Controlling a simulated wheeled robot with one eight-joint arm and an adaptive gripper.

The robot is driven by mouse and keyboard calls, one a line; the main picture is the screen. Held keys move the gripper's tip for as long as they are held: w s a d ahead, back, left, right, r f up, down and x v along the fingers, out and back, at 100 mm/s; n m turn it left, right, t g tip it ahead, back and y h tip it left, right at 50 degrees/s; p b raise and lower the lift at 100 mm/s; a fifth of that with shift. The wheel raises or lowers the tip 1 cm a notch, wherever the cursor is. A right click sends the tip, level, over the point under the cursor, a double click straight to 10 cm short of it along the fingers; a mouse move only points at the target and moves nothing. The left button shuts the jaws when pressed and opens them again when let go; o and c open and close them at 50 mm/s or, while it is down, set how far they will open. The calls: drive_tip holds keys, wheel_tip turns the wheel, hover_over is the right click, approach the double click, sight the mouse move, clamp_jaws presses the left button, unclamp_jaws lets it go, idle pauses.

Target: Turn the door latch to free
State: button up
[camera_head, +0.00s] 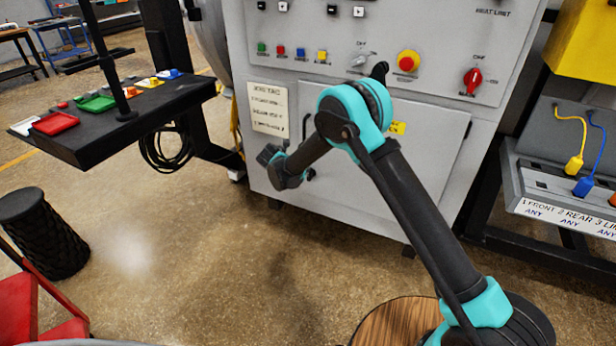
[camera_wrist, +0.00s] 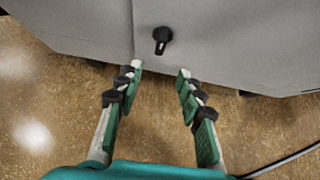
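The door latch (camera_wrist: 161,38) is a small black handle with a round hub on the grey cabinet front, just right of a vertical seam. Its lower part points down in the wrist view. My gripper (camera_wrist: 159,72) is open and empty, its green-padded fingers on either side of a clear gap. The fingertips lie below the latch in that picture and do not surround it; the exact distance cannot be told. In the head view my arm reaches to the lower grey door (camera_head: 400,150), and which dark part there is the latch is unclear.
A control panel (camera_head: 440,60) with knobs and buttons is above the door. A black shelf (camera_head: 150,112) with coloured trays stands left. A sloped console (camera_head: 560,190) with yellow and blue cables stands right. A black bin (camera_head: 42,235) is lower left. Open floor lies before the cabinet.

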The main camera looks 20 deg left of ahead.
sight(310, 175)
drive_tip(key=x, duration=1.5)
drive_tip(key=shift+d, duration=0.1)
drive_tip(key=shift+c, duration=0.6)
clamp_jaws()
